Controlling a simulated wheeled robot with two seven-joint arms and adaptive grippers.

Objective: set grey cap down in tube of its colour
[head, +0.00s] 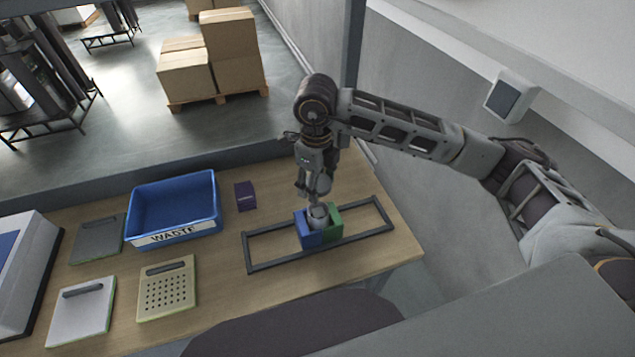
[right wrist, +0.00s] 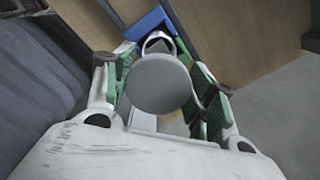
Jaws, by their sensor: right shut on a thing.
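The grey cap (right wrist: 158,85) is a round disc between the fingers of my right gripper (head: 316,194) in the right wrist view. The gripper is shut on it and points down over a blue and green block (head: 312,234) in the head view. A grey round piece (head: 318,213) shows at the block's top, right under the fingers; I cannot tell there where cap and tube part. In the right wrist view a pale open ring (right wrist: 158,42) shows beyond the cap, beside blue and green faces. The cap hides part of it. My left gripper is out of view.
The block stands within a dark rectangular frame (head: 266,265) on the wooden table (head: 225,285). A blue waste bin (head: 172,236), a small purple box (head: 245,196) and several flat boards, one with holes (head: 167,290), lie to the left. The table's right edge is near.

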